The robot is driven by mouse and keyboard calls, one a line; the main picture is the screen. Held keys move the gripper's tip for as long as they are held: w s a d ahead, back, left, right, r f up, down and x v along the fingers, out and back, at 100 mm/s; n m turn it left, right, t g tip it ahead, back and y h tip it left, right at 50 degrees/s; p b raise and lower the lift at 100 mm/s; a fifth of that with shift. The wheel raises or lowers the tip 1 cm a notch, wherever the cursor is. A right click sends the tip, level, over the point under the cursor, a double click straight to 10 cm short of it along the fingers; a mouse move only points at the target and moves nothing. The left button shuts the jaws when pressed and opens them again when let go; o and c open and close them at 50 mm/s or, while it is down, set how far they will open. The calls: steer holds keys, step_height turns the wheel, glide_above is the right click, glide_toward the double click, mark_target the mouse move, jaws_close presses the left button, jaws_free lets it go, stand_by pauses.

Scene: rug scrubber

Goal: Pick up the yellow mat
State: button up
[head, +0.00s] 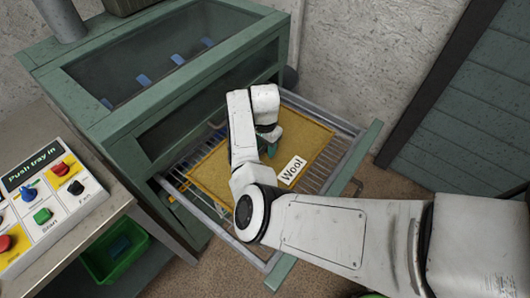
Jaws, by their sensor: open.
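The yellow mat (308,143) lies flat on a pulled-out wire tray (345,150) in the middle of the head view. A white label reading "Wool" (292,170) lies at its near right edge. My gripper (273,147) points down over the middle of the mat, with its teal fingers open. My arm hides part of the mat and the tray's near side. I cannot tell whether the fingertips touch the mat.
The tray sticks out of a green machine (125,150) with a window; a green bar (368,147) forms its front. A control panel (42,205) with coloured knobs stands at left. A green bin (115,255) sits below. A wall is behind.

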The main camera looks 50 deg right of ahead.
jaws_close()
stand_by(0.4)
